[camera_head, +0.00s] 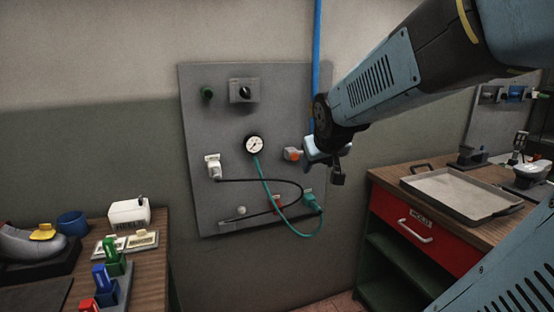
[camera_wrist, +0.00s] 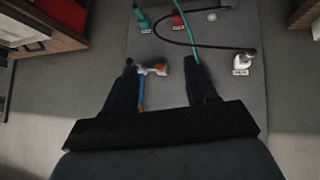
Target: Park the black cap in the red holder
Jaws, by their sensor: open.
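A white fitting (camera_head: 213,163) sits on the left of the grey wall panel. A dark end piece, which may be the black cap (camera_wrist: 250,52), shows at its lower end in the wrist view, and a black cord runs from it. The small red holder (camera_head: 277,203) is low on the panel; it also shows at the top of the wrist view (camera_wrist: 177,20). My gripper (camera_wrist: 161,64) is open and empty. It is in front of the panel's right side, apart from the cap and holder.
An orange-and-white fitting (camera_wrist: 155,68) on a blue pipe (camera_head: 317,60) shows between my fingers. A teal hose (camera_head: 262,182) runs from the gauge (camera_head: 254,145) to a teal connector (camera_head: 312,203). Benches stand left and right, the right one bearing a tray (camera_head: 412,185).

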